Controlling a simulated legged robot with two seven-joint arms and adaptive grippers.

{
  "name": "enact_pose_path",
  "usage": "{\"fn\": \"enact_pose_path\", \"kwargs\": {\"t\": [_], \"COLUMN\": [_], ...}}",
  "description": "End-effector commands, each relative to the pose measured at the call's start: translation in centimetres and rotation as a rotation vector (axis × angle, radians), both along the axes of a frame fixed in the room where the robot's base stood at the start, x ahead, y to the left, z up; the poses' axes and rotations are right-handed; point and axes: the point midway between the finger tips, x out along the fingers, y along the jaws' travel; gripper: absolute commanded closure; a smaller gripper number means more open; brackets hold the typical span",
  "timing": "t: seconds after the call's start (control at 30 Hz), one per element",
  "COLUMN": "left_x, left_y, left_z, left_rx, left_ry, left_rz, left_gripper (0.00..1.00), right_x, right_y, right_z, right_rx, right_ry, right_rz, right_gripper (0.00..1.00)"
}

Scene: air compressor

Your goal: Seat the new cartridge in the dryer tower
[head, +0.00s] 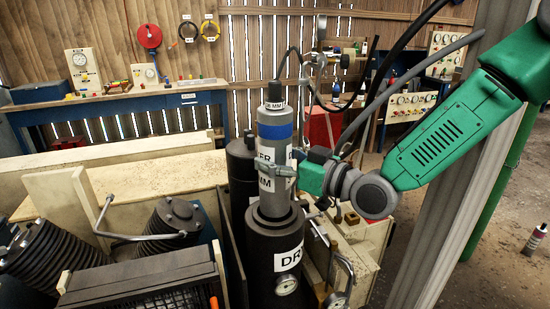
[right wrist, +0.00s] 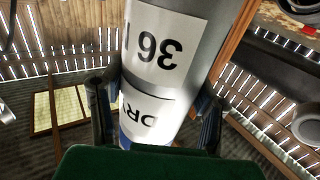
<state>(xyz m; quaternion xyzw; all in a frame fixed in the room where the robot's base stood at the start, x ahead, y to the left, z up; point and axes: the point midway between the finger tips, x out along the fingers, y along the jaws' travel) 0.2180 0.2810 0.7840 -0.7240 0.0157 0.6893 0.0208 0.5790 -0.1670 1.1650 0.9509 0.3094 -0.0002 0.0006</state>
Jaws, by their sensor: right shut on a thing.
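The new cartridge (head: 274,150) is a grey cylinder with a blue band, white labels and a dark top. It stands upright at the mouth of the black dryer tower (head: 262,248), which carries a "DRY" label. Its lower end is hidden by the tower's rim, so I cannot tell how deep it sits. My right gripper (head: 278,170) is shut around the cartridge's middle, from the right. In the right wrist view the cartridge (right wrist: 165,70) fills the space between the fingers, its label upside down. My left gripper is not in view.
A black cylinder (head: 240,170) stands close behind the tower on its left. Finned compressor cylinders (head: 170,222) and a bent metal pipe (head: 135,236) lie to the left. Gauges (head: 286,284) and pipes crowd the tower's front right. A blue workbench (head: 110,100) stands at the back.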

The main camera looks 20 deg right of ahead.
Motion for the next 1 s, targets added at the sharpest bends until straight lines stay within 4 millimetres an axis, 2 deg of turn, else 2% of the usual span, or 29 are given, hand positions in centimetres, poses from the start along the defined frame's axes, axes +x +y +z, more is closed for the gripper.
{"fn": "enact_pose_path", "kwargs": {"t": [1.0], "left_x": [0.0], "left_y": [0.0], "left_z": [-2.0], "left_rx": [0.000], "left_ry": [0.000], "left_rz": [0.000], "left_gripper": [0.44], "right_x": [0.0], "right_y": [0.0], "right_z": [-2.3], "right_rx": [0.001], "right_ry": [-0.005], "right_rz": [0.000], "right_gripper": [0.96]}}
